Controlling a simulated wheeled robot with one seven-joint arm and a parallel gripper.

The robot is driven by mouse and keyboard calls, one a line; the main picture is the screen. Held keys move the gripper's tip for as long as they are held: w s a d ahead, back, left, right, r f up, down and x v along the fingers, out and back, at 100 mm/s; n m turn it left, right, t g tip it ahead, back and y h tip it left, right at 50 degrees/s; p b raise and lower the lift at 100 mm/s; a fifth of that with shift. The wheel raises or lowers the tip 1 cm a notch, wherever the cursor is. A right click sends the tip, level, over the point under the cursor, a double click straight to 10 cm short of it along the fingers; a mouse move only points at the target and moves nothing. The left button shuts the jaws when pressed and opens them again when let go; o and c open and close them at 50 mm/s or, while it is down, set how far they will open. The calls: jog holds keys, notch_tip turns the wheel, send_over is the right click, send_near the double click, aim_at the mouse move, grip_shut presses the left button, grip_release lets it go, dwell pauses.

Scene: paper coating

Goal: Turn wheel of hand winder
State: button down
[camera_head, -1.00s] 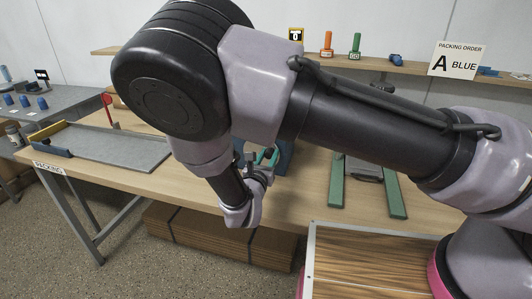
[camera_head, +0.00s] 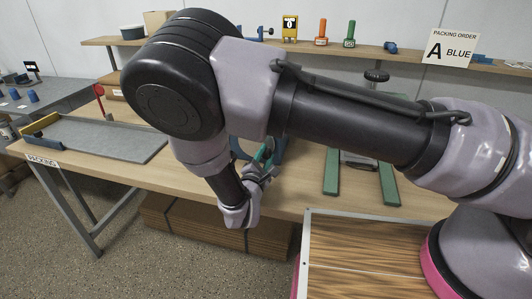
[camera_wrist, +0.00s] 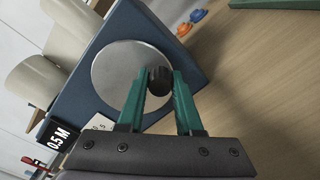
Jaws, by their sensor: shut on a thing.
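The hand winder (camera_wrist: 120,25) is a blue block-shaped body in the wrist view, with a round grey metal wheel (camera_wrist: 112,75) on its face. A dark knob (camera_wrist: 160,80) stands off the wheel near its right edge. My gripper (camera_wrist: 160,88) has green fingers, one on each side of the knob, shut on it. In the head view my gripper (camera_head: 264,152) is at the blue winder (camera_head: 278,150) on the packing table. My arm hides much of the winder there.
The wooden packing table (camera_head: 300,195) has a grey tray (camera_head: 100,138) at left and green rails (camera_head: 388,185) at right. A shelf (camera_head: 300,45) behind holds small tools.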

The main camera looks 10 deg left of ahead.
jog(key=shift+a+f+m, duration=0.15)
jog(key=shift+f+m, duration=0.3)
jog(key=shift+m, duration=0.65)
jog(key=c, duration=0.6)
grip_release()
jog(key=s, duration=0.7)
jog(key=s+a, duration=0.1)
jog(key=s, duration=0.2)
jog(key=shift+s, duration=0.4)
